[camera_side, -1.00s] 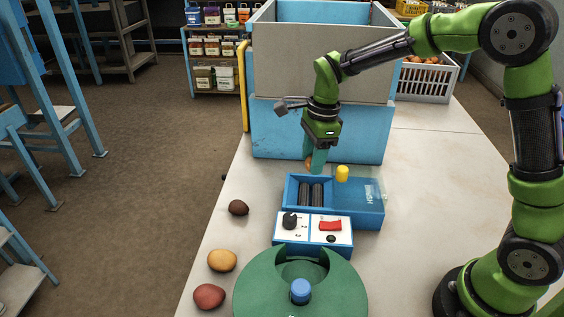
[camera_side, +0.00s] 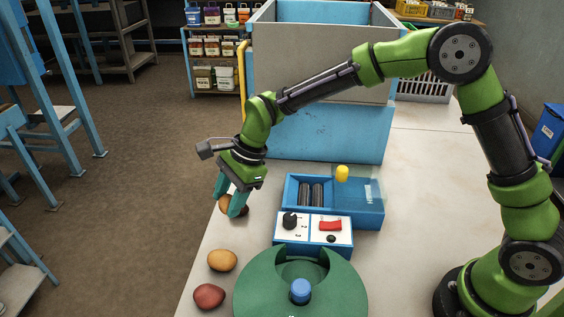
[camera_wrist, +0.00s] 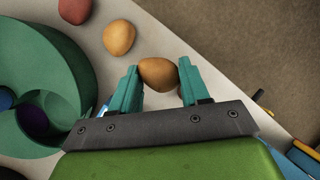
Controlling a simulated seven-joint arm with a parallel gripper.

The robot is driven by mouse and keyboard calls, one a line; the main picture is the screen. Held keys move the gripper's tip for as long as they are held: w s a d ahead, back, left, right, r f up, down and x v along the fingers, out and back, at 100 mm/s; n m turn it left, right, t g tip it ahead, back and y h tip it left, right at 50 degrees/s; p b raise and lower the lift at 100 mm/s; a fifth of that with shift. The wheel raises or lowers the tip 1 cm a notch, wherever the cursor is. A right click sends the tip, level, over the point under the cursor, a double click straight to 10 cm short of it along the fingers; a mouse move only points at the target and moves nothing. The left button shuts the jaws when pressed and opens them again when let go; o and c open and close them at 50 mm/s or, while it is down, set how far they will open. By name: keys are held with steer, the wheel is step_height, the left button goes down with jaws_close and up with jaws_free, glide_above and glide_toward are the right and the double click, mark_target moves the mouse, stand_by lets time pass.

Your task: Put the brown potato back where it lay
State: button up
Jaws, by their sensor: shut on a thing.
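A brown potato (camera_wrist: 158,74) sits between the two teal fingers of my gripper (camera_wrist: 155,88) in the wrist view, and the gripper is shut on it. In the side view my gripper (camera_side: 232,207) is low at the left edge of the table, with the potato (camera_side: 226,205) partly covered by a finger. I cannot tell whether the potato touches the table. A yellow-orange potato (camera_side: 222,260) and a red one (camera_side: 209,296) lie nearer along the same edge; they also show in the wrist view, yellow-orange (camera_wrist: 119,37) and red (camera_wrist: 75,10).
A blue device (camera_side: 368,212) with a yellow knob and a switch panel (camera_side: 338,237) stands right of my gripper. A round green housing (camera_side: 258,295) with a blue knob is nearer. A large blue and grey bin (camera_side: 318,128) stands behind. The table's left edge is close.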

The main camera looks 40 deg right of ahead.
step_height(320, 180, down, 9)
steer(key=shift+r, duration=0.1)
stand_by(0.3)
steer(key=shift+f, duration=0.2)
steer(key=o, duration=1.1)
steer(key=s+d+r+n+t, duration=0.1)
steer(key=s+d+r+n, duration=0.15)
steer(key=d+r, duration=0.45)
steer(key=s+d+r+n, duration=0.1)
steer(key=s+d+r, duration=0.2)
steer(key=r, duration=0.7)
steer(key=s+d+r+n+t, duration=0.1)
steer(key=s+d+r+n, duration=0.1)
steer(key=s+d+n, duration=0.1)
steer(key=s+d+r+n+t+h, duration=0.1)
steer(key=s+d+r+n+t, duration=0.1)
steer(key=s+d, duration=0.3)
steer(key=s+d+r+n+t+h, duration=0.1)
steer(key=s+d+r+n, duration=0.1)
steer(key=s+n, duration=0.3)
steer(key=shift+s+d+r, duration=0.1)
steer(key=shift+s+d, duration=0.2)
steer(key=shift+s, duration=0.4)
steer(key=shift+s+d+r, duration=0.1)
steer(key=shift+s+d, duration=0.2)
steer(key=shift+s, duration=0.45)
steer(key=shift+s+d+r, duration=0.1)
steer(key=shift+s+d, duration=0.2)
steer(key=shift+s, duration=0.4)
